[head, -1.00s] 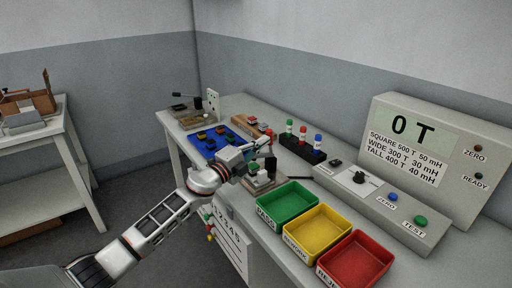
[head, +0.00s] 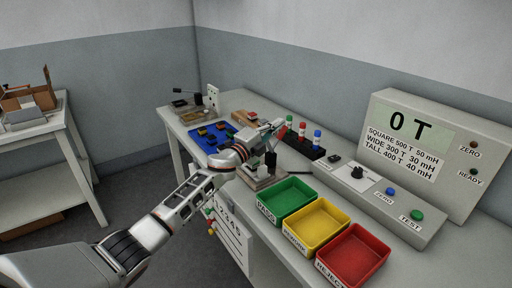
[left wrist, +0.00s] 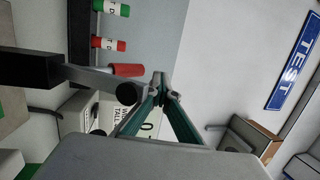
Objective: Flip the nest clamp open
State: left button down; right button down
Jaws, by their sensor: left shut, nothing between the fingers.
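The test nest (head: 262,181) is a light plate on the bench, just behind the green bin. A dark upright part of its clamp (head: 270,160) shows beside my gripper; the rest is largely hidden by my arm. My left gripper (head: 277,126) is above and behind the nest, shut and empty. In the left wrist view its teal fingers (left wrist: 163,82) meet at the tips. A grey bar with a dark round end (left wrist: 128,94), seemingly the clamp arm, lies just left of the fingertips, with a red grip (left wrist: 126,70) near it. I cannot tell whether they touch. My right gripper is out of view.
Green (head: 287,201), yellow (head: 317,226) and red (head: 352,256) bins line the bench front. The meter console (head: 420,150) stands right. A black rack with capped cylinders (head: 303,147) is behind the nest. A blue tray (head: 205,138) with parts lies left.

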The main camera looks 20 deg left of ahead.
aim_at(284, 129)
pick_arm(q)
jog(key=f, duration=0.2)
jog(key=d+f, duration=0.1)
jog(key=shift+w+d+f+b, duration=0.1)
jog(key=shift+w+f+b, duration=0.1)
jog(key=shift+w+b, duration=0.15)
jog(key=shift+w+d+f, duration=0.2)
jog(key=shift+w+f, duration=0.1)
jog(key=shift+w, duration=0.4)
jog(key=shift+d+r+b, duration=0.1)
jog(key=shift+r+b, duration=0.2)
jog(key=shift+r, duration=0.1)
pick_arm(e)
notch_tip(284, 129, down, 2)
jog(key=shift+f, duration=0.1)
pick_arm(q)
jog(key=shift+w+r, duration=0.1)
jog(key=v, duration=1.2)
